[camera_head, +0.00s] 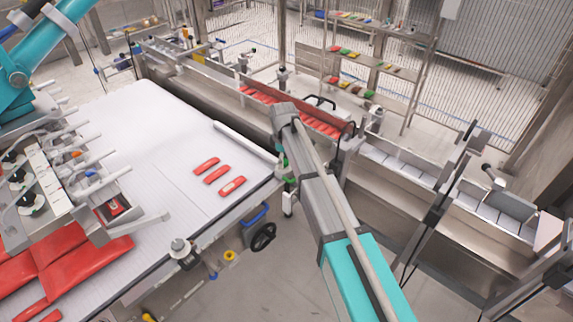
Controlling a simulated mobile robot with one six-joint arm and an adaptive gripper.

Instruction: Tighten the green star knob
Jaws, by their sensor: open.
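A small green part (283,161) shows at the right corner of the white belt, close against the left side of a grey and teal arm. It is partly hidden, and too small to tell whether it is a star knob. The arm (320,208) reaches in from the lower right, and I cannot tell whether it is mine. I see no gripper fingers in this view.
The white belt (135,120) carries several red packs (217,174). A teal picker arm (20,70) and a picker head (55,185) stand over its left side. A steel conveyor (400,185) runs behind. A black handwheel (263,237) sits below the belt's edge. Bare floor shows beneath.

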